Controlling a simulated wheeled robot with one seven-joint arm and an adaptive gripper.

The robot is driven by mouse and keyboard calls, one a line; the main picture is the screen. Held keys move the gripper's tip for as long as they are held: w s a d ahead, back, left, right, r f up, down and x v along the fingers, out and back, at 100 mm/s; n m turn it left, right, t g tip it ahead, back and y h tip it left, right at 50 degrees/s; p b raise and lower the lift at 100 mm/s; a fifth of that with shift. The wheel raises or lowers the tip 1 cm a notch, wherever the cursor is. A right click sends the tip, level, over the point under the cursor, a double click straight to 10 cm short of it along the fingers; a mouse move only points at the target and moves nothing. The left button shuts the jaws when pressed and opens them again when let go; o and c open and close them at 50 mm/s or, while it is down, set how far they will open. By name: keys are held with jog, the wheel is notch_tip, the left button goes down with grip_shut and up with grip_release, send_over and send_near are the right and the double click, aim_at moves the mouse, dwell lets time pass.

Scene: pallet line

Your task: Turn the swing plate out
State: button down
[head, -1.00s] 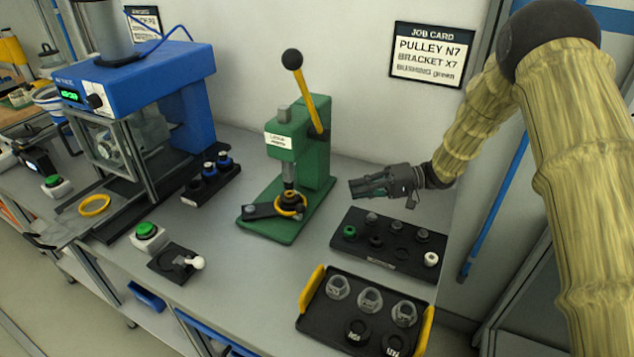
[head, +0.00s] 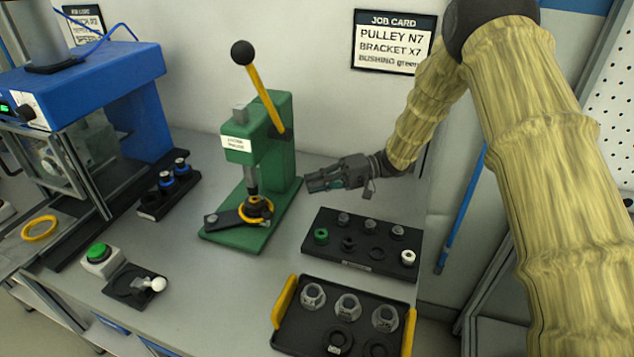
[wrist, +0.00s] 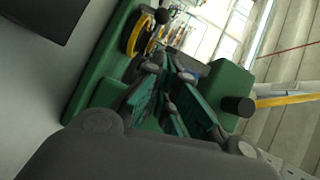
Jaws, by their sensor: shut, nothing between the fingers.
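The swing plate (head: 226,219) is a dark flat arm on the green base of the arbor press (head: 270,150). It runs from a pivot knob at the left to a yellow ring (head: 268,215) under the ram. A dark part sits in the ring, and the ram's tip is just above or touching it; I cannot tell which. My gripper (head: 312,183) is shut and empty, to the right of the press, apart from it and a little above the bench. In the wrist view the fingers (wrist: 180,105) point toward the press, and the yellow ring (wrist: 138,36) shows beyond them.
A dark bushing rack (head: 330,255) and a tray with yellow handles (head: 285,302) lie right of the press. The press lever (head: 265,95) rises above it. A blue machine (head: 110,90), green button (head: 98,252) and small white-knobbed switch (head: 155,284) stand left.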

jog(key=a, duration=0.1)
jog(key=w+a+f, duration=0.1)
jog(key=a+f, duration=0.1)
jog(key=shift+w+p, duration=0.25)
jog(key=shift+p, duration=0.05)
jog(key=s+a, duration=0.2)
jog(key=s+a+p, duration=0.1)
jog(key=s+a, duration=0.1)
jog(key=a, duration=0.1)
jog(key=shift+a, duration=0.1)
jog(key=shift+a+f+p, duration=0.2)
jog(key=shift+f+p, duration=0.15)
jog(key=shift+s+a+f, duration=0.1)
jog(key=shift+s, duration=0.05)
jog(key=shift+s+r, duration=0.2)
jog(key=shift+s, duration=0.2)
jog(key=shift+w+a+f, duration=0.1)
jog(key=shift+f, duration=0.05)
jog(key=shift+s, duration=0.25)
